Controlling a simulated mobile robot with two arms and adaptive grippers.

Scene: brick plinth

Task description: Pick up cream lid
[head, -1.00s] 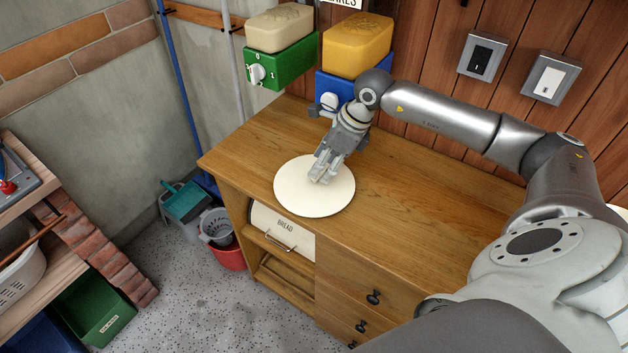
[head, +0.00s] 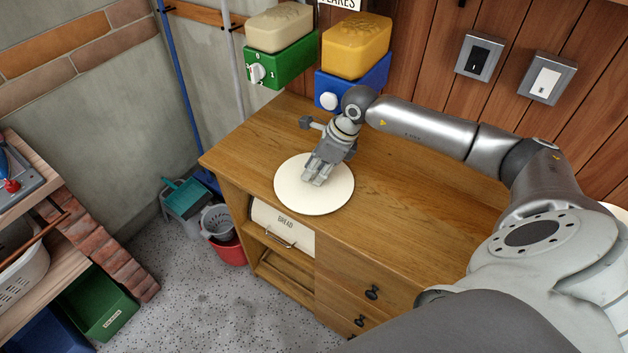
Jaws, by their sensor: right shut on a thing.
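The cream lid (head: 332,199) is a flat round disc on the wooden cabinet top, near its left front edge. Its front rim reaches the edge above the bread drawer. My right gripper (head: 315,181) comes down over the middle of the lid and is shut on it. The fingers hide the part they grip, which I cannot make out. I cannot tell whether the lid is lifted off the wood. My left gripper is not in view.
The wooden cabinet (head: 415,200) has free top around the lid. Green (head: 282,62) and blue (head: 352,80) dispensers hang on the wall behind. A red bucket (head: 229,250) stands on the floor at the left. A green crate (head: 98,308) is further left.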

